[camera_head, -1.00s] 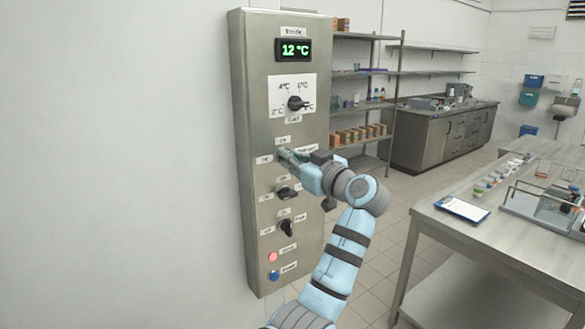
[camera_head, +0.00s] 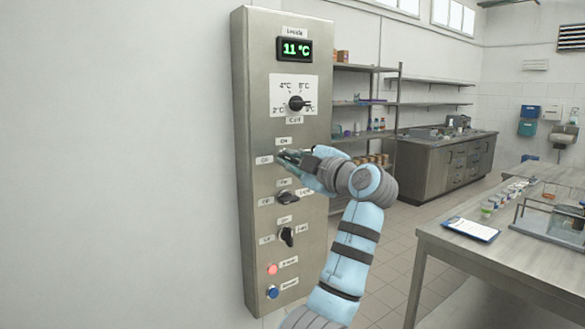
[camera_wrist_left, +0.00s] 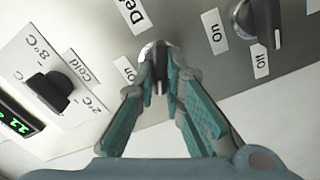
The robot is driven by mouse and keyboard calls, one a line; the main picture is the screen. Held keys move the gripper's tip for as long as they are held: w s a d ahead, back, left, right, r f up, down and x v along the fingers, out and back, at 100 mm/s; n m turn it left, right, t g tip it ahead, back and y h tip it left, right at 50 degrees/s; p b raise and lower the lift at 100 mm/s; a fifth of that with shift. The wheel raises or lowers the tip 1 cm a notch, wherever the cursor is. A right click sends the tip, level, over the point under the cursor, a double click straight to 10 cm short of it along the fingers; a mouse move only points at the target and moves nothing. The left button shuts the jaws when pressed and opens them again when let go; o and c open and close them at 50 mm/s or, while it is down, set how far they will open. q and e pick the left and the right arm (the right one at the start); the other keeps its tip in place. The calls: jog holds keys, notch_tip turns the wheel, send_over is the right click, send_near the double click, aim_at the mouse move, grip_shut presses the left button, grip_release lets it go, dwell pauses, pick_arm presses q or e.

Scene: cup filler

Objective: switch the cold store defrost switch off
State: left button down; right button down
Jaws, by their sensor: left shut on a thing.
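The steel control panel (camera_head: 243,120) on the wall carries a column of knobs. The defrost switch knob (camera_wrist_left: 158,76) sits between the fingers of my left gripper (camera_head: 287,157), which is shut on it. In the left wrist view the two green-padded fingers (camera_wrist_left: 158,66) flank the dark knob, below a partly cut "Def..." label (camera_wrist_left: 132,12). In the head view the gripper and wrist cover most of this knob and its name label. An On label (camera_head: 283,141) is above it and an Off label (camera_head: 264,160) to its left. My right gripper is not in view.
A temperature dial (camera_head: 297,103) and green display (camera_head: 294,50) reading 11 °C are above. Light (camera_head: 288,197) and lower (camera_head: 287,236) switches and two buttons (camera_head: 272,269) are below. A steel table (camera_head: 460,258) stands right, shelves (camera_head: 365,103) behind.

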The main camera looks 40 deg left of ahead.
pick_arm(q)
jog(key=n+b, duration=0.1)
jog(key=n, duration=0.4)
jog(key=shift+f, duration=0.1)
jog(key=shift+n, duration=0.3)
dwell(0.4)
jog(key=c, duration=1.7)
grip_release()
jog(key=v, duration=1.2)
